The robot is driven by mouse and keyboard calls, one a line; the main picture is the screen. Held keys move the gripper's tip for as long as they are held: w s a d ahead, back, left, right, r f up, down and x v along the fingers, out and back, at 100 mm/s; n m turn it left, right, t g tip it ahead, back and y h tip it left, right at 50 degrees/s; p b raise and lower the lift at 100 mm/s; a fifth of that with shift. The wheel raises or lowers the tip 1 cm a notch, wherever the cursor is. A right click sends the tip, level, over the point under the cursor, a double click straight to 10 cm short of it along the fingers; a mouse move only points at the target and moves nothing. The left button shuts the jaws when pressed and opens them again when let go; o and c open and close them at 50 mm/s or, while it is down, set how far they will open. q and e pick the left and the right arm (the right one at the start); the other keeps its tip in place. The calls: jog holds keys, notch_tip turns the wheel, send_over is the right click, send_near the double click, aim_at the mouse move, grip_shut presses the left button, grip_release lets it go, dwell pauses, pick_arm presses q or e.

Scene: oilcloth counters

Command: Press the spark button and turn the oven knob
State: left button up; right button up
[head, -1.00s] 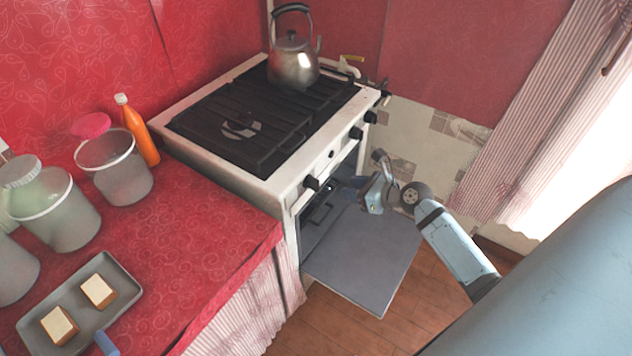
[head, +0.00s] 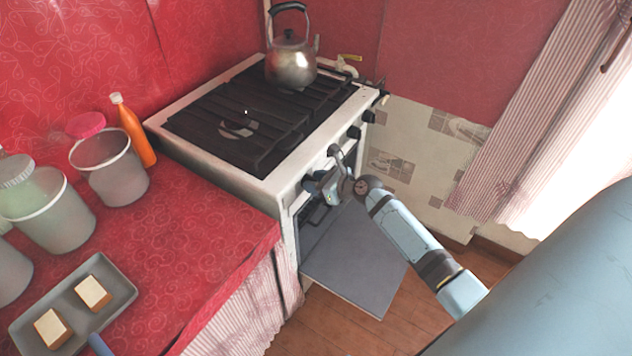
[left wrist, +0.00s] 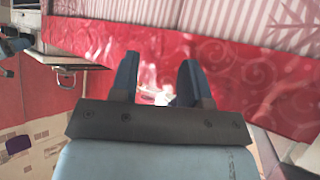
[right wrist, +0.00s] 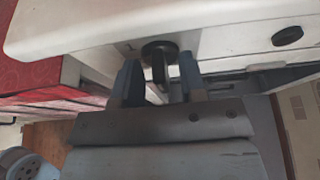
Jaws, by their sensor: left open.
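The white stove (head: 250,185) has its oven door (head: 352,262) hanging open. My right gripper (head: 318,186) is at the left end of the stove's front panel. In the right wrist view its open fingers (right wrist: 158,82) are on either side of the leftmost black knob (right wrist: 160,50), with gaps beside the knob's grip; contact cannot be told. A dark oval button (right wrist: 287,36) sits on the panel to the right of that knob. My left gripper (left wrist: 160,72) is open and empty in the left wrist view, near red patterned cloth; it is out of the head view.
More black knobs (head: 355,131) sit further along the panel. A kettle (head: 291,65) stands on the burner grate (head: 240,125). The red counter at left holds jars (head: 110,170), an orange bottle (head: 137,135) and a tray (head: 118,284) with bread pieces (head: 92,293).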

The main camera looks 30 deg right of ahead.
grip_shut()
